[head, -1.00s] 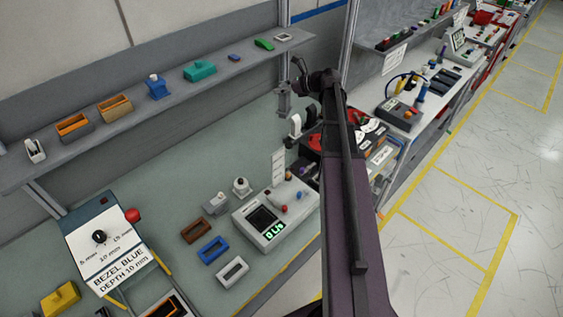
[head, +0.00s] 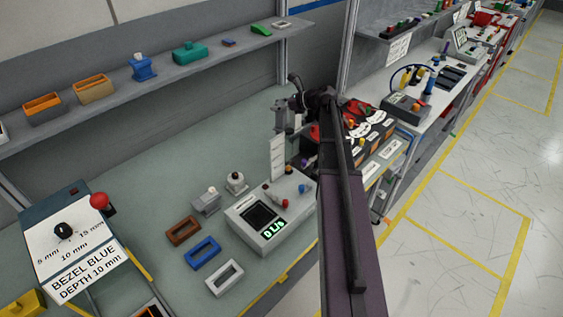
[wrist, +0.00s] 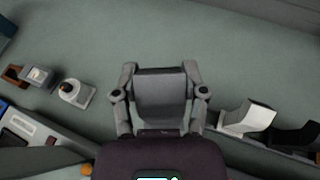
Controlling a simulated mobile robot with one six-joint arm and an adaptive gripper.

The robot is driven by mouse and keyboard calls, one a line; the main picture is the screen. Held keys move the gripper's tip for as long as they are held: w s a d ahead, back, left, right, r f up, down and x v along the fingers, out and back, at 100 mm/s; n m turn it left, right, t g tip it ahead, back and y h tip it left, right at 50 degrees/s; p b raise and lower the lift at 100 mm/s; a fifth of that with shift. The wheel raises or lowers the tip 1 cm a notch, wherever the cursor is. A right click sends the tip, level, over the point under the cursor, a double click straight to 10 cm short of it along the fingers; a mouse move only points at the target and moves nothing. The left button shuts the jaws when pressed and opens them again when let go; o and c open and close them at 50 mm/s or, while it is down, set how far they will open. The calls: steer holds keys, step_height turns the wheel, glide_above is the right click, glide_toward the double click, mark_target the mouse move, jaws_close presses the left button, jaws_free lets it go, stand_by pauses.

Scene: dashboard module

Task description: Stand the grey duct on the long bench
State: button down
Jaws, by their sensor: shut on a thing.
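My gripper (wrist: 160,92) is shut on the grey duct (wrist: 161,103), a plain grey block-like piece between the two fingers in the wrist view. In the head view my gripper (head: 281,113) hangs with it over the back right part of the long bench (head: 130,165), which has a grey-green top. The duct looks small there and partly merges with the gripper, so I cannot tell its tilt or whether its lower end touches the bench. The bench top also shows bare beyond the gripper in the wrist view (wrist: 100,30).
A grey box with a green display (head: 265,222) and a tall white strip (head: 277,158) stand near the gripper. A light curved piece (wrist: 246,117) lies to its right. A knob piece (wrist: 74,92) is to its left. A wall shelf (head: 130,95) runs behind. The bench's back middle is clear.

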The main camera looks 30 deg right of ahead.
mark_target(278, 122)
steer(key=shift+f+b, duration=0.35)
steer(key=shift+f, duration=0.4)
step_height(278, 122, down, 6)
steer(key=b, duration=0.6)
steer(key=shift+f, duration=0.2)
steer(key=shift+f+b, duration=1.8)
steer(key=shift+b, duration=0.25)
steer(key=shift+f, duration=0.15)
steer(key=shift+c, duration=0.7)
jaws_free()
steer(key=shift+r, duration=0.25)
